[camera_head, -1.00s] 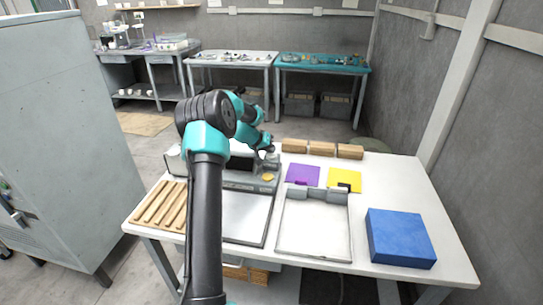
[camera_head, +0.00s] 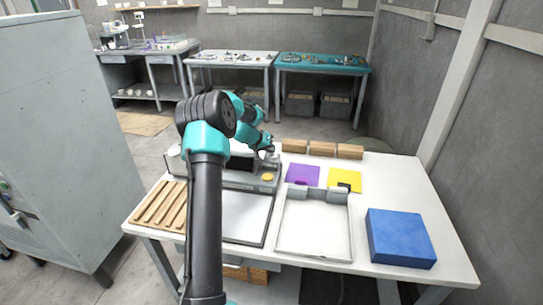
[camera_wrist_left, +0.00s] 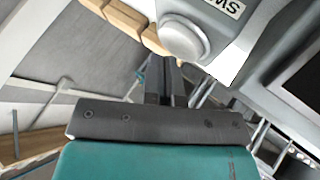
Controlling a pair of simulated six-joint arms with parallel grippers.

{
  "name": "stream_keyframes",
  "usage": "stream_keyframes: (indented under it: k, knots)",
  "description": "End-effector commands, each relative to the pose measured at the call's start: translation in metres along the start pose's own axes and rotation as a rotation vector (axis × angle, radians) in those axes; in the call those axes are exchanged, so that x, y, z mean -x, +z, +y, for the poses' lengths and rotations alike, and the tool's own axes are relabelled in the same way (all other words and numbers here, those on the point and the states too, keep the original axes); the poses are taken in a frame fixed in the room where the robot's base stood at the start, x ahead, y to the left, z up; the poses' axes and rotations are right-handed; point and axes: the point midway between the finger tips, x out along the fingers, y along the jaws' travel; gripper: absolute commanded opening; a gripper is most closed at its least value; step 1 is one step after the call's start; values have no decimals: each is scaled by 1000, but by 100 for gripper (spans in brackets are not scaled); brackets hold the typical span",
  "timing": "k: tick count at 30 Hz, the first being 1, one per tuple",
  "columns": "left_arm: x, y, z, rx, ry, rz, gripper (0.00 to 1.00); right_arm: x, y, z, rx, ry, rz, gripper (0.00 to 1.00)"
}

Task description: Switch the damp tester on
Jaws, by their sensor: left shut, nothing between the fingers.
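The damp tester (camera_head: 240,180) is a grey unit with a dark screen, standing at the back left of the white table, partly hidden behind my left arm. A yellow round spot (camera_head: 268,177) shows on its front. In the left wrist view the tester's light grey casing (camera_wrist_left: 258,50) fills the upper right, with a round grey button (camera_wrist_left: 185,38) and part of a dark screen (camera_wrist_left: 302,80). My left gripper (camera_head: 269,153) is at the tester's right end. Its fingers (camera_wrist_left: 168,68) are shut and empty, close to the button; I cannot tell whether they touch it.
A wooden ridged tray (camera_head: 160,207) lies at the left table edge. A white-based frame (camera_head: 314,250) stands mid-table, with a purple pad (camera_head: 302,174) and yellow pad (camera_head: 346,178) behind it. A blue block (camera_head: 400,238) is at the right. Wooden blocks (camera_head: 322,149) line the back.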

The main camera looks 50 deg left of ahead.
Motion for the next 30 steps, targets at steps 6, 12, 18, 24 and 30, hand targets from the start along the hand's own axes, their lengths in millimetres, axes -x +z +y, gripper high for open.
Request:
stream_keyframes:
  k: [6,12,18,24,30]
  knots:
    - [-2,1,-1,1,0,0,0,0,0,0,0,0,0,43]
    - [-6,4,-4,1,0,0,0,0,0,0,0,0,0,43]
    - [-6,5,-5,0,0,0,0,0,0,0,0,0,0,43]
    - [-6,5,-5,0,0,-1,0,0,0,0,0,0,0,43]
    - [-2,2,-2,0,0,-1,0,0,0,0,0,0,0,43]
